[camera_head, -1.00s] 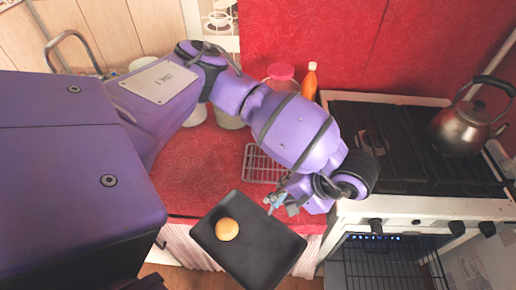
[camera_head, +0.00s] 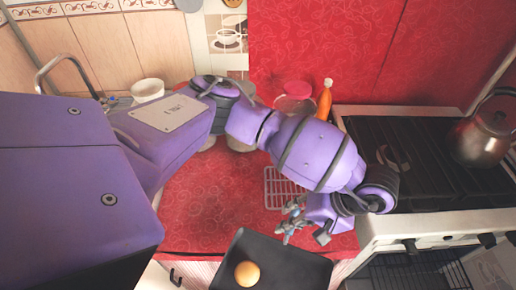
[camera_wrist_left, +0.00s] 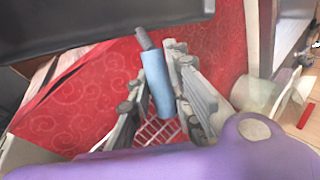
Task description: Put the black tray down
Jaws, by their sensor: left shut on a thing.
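The black tray (camera_head: 290,256) is at the bottom of the head view, by the counter's front edge, partly cut off by the picture's edge. A round golden bun (camera_head: 247,274) lies on it. My left gripper (camera_head: 293,222) is at the tray's far edge, over the counter. The left wrist view shows the tray (camera_wrist_left: 90,22) across the top left. A light-blue cylindrical handle (camera_wrist_left: 156,82) with a dark stub towards the tray is between the left fingers (camera_wrist_left: 155,100). Its join to the tray is not clear. My right gripper is not in view.
The red counter (camera_head: 205,195) has free room left of a wire rack (camera_head: 281,187). An orange bottle (camera_head: 324,104) and pink-lidded jar (camera_head: 294,98) stand behind my left arm. The stove (camera_head: 430,165), bearing a kettle (camera_head: 485,132), is right. An oven rack (camera_head: 415,272) shows below.

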